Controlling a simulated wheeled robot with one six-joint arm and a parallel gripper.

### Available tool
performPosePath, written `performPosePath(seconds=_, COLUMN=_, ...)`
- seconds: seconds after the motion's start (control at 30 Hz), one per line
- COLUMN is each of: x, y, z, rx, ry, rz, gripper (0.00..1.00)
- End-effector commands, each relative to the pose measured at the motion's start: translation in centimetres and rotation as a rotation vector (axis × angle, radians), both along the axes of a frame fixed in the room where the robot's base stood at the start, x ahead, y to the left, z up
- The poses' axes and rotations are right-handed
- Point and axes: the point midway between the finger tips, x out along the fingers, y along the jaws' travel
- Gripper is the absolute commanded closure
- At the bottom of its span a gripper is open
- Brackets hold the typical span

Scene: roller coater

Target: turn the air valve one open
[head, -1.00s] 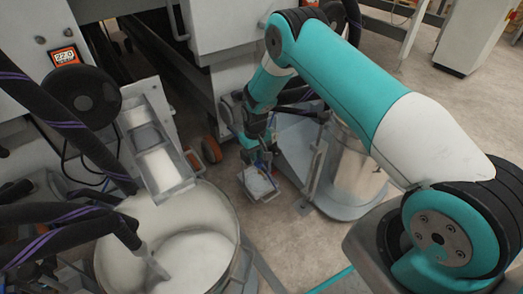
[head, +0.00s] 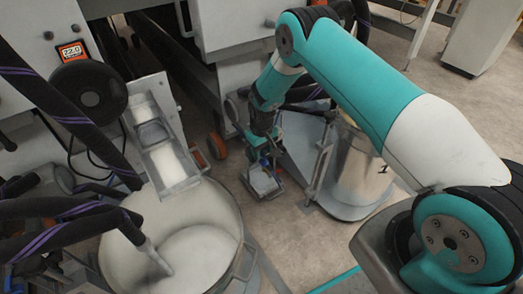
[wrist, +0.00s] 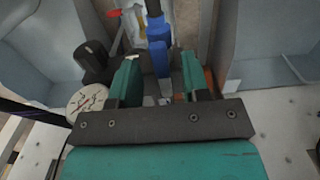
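In the wrist view a blue valve handle (wrist: 158,32) stands upright just beyond and partly between my two teal fingers. A red handle (wrist: 117,12) lies further off at the upper left. A round gauge with a pale dial (wrist: 88,100) sits left of my fingers. My gripper (wrist: 160,75) is open, with a finger on each side of the blue handle's lower part; I cannot tell whether either touches it. In the head view my gripper (head: 262,150) reaches low beside the machine, and the valve handles are too small or hidden to tell apart. Which handle is valve one is not clear.
A large steel pot (head: 240,262) with white liquid stands at the left, under a chute (head: 165,165). A metal drum (head: 362,175) stands close right of my gripper. Grey machine walls rise behind.

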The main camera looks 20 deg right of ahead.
Motion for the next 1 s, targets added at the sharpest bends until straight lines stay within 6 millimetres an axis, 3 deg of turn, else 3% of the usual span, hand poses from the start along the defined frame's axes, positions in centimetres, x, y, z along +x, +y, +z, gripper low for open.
performPosePath(seconds=0.17, x=-0.1, y=0.0, z=0.1, rx=0.000, ry=0.002, rz=-0.001, gripper=0.57)
performPosePath(seconds=0.33, x=0.0, y=0.0, z=2.0, rx=0.000, ry=0.001, rz=-0.001, gripper=0.57)
performPosePath(seconds=0.8, x=0.0, y=0.0, z=13.5, rx=0.000, ry=-0.002, rz=-0.001, gripper=0.57)
performPosePath(seconds=1.0, x=-0.1, y=0.0, z=16.5, rx=0.000, ry=0.000, rz=0.000, gripper=0.57)
